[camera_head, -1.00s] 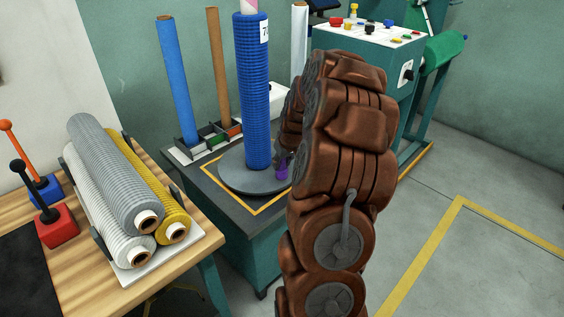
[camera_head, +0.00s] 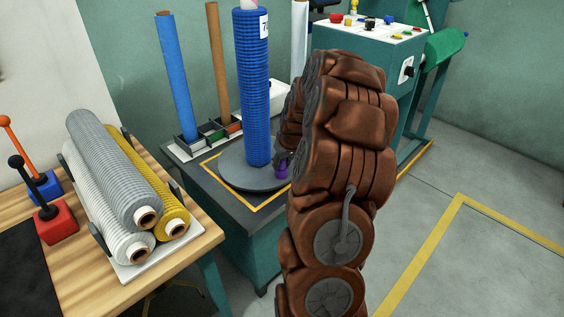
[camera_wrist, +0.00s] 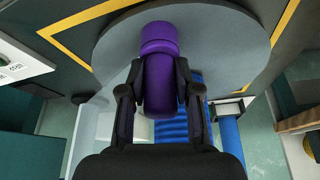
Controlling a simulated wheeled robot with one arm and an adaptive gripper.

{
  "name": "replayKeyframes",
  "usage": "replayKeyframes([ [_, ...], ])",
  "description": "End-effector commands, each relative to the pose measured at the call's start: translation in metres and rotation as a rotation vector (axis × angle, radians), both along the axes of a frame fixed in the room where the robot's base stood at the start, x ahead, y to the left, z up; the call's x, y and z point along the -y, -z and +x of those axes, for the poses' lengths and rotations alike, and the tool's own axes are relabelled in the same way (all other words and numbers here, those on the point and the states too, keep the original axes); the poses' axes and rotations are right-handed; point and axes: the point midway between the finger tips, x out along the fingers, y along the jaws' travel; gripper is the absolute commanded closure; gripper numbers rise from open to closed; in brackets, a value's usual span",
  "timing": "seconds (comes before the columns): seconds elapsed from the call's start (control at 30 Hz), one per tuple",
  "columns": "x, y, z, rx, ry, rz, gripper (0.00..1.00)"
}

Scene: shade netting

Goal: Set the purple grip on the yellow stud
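The purple grip (camera_wrist: 160,75) is between the two fingers of my gripper (camera_wrist: 159,80) in the wrist view, with both fingers close against its sides. In the head view the purple grip (camera_head: 282,170) shows small beside my arm, near the right edge of the grey round plate (camera_head: 245,178). My gripper is mostly hidden there behind my brown padded arm. Whether the grip touches the plate I cannot tell. A small yellow piece (camera_head: 353,6) stands on the teal cabinet's top among coloured knobs; whether it is the yellow stud I cannot tell.
A tall blue mesh roll (camera_head: 254,95) stands upright on the plate, close to my gripper. A tray (camera_head: 205,138) with thinner rolls stands behind. The teal cabinet (camera_head: 372,60) is to the right. A wooden bench (camera_head: 190,250) with mesh rolls is at left.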

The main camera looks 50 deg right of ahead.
Motion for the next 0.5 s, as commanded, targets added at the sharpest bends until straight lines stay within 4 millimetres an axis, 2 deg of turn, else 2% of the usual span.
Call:
replayKeyframes([
  [0.03,-0.0006,0.0012,-0.0004,-0.002,0.000,0.001,0.58],
  [0.2,-0.0005,0.0011,-0.0004,-0.002,0.000,0.001,0.42],
  [0.5,-0.0003,0.0004,-0.0003,-0.001,0.000,0.001,0.42],
])
